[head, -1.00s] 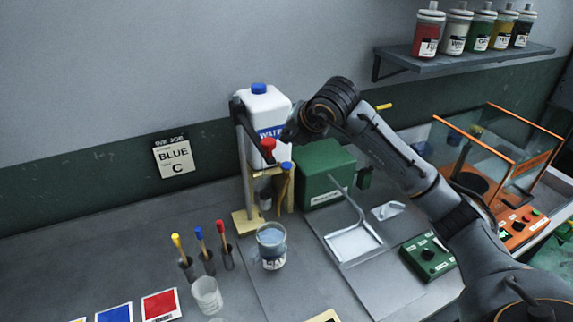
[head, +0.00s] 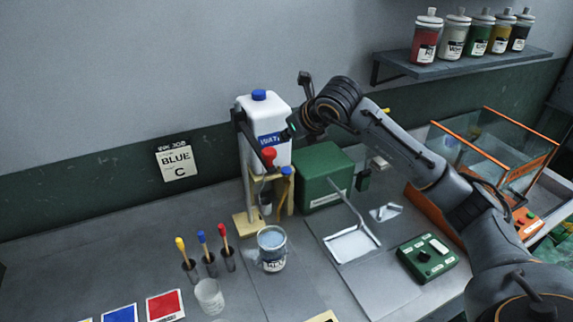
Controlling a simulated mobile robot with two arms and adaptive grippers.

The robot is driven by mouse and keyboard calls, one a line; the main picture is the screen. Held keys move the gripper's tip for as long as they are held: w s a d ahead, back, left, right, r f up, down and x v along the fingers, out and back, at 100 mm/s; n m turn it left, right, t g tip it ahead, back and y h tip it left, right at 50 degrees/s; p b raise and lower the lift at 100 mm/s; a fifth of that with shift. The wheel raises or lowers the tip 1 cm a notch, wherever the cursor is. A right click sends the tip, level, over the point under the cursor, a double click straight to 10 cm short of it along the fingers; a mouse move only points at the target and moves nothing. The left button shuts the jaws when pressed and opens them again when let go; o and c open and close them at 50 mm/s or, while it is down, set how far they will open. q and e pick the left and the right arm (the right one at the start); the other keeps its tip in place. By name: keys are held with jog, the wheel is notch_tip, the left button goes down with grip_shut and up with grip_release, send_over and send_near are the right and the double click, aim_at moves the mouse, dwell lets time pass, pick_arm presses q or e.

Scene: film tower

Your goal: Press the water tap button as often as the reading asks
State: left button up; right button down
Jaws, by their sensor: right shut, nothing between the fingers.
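The white water jug (head: 262,112) with a blue cap stands on a wooden stand (head: 245,217) against the back wall. Below its label are a red knob (head: 268,155) and a blue button (head: 286,171) on the stand's upper part. My left gripper is not in view.
A wall card (head: 177,162) reads "BLUE C". A green box (head: 325,172) stands right of the stand. A green control box (head: 428,258) and a glass-walled orange unit (head: 500,155) are further right. Several brushes and a clear cup (head: 209,296) stand at front left.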

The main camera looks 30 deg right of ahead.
aim_at(288, 171)
jog(key=n, duration=0.3)
jog(key=r+n+p, duration=0.1)
jog(key=n, duration=0.2)
jog(key=n+p, duration=0.1)
jog(key=n, duration=0.1)
jog(key=shift+s+d+r+n, duration=0.1)
jog(key=shift+r+n, duration=0.25)
jog(key=shift+n, duration=0.05)
jog(key=shift+f, duration=0.1)
notch_tip(288, 171, down, 8)
jog(key=b, duration=0.5)
jog(key=shift+f, duration=0.1)
jog(key=shift+f+b, duration=0.25)
jog(key=shift+b, duration=0.2)
dwell(0.6)
jog(key=shift+f+b, duration=0.4)
jog(key=shift+b, duration=0.25)
